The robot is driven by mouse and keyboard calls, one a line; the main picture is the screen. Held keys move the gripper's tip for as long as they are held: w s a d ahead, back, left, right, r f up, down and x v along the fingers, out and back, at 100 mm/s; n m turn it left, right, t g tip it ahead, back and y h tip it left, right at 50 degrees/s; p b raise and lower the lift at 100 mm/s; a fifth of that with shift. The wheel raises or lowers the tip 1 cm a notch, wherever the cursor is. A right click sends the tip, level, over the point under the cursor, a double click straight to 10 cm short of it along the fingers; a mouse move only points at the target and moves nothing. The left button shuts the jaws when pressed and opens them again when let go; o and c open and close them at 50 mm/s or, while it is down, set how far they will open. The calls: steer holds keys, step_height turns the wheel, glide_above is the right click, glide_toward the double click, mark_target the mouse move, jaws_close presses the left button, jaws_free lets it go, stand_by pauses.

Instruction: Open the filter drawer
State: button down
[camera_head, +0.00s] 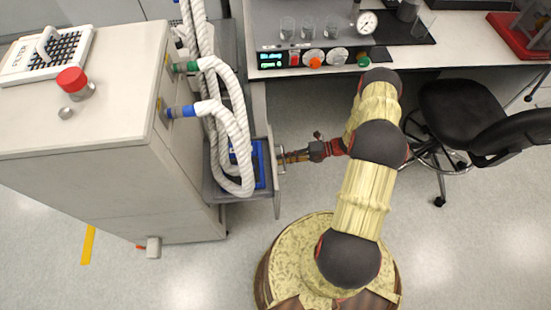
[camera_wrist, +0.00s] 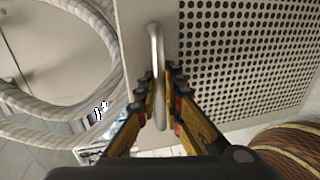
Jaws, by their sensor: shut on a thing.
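The grey drawer (camera_head: 214,184) juts out beside the large light cabinet, its top open. A blue-framed insert (camera_head: 259,165) shows inside, partly hidden by white hoses. The drawer front with its perforated panel (camera_wrist: 250,50) fills the right of the wrist view. A shiny metal bar handle (camera_wrist: 154,40) stands out from that front. My gripper (camera_head: 284,157) reaches the handle from the right in the head view. In the wrist view my gripper (camera_wrist: 160,88) has its fingers on both sides of the handle and is shut on it.
Thick white hoses (camera_head: 238,130) hang over the drawer. The cabinet (camera_head: 90,130) carries a loose filter (camera_head: 48,52) and a red knob (camera_head: 71,79). A lab bench (camera_head: 450,50) with glassware is at the back. A black chair (camera_head: 462,110) stands right. Floor in front is clear.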

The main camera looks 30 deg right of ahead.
steer(key=shift+d, duration=0.2)
steer(key=c, duration=2.2)
jaws_free()
steer(key=v, duration=1.2)
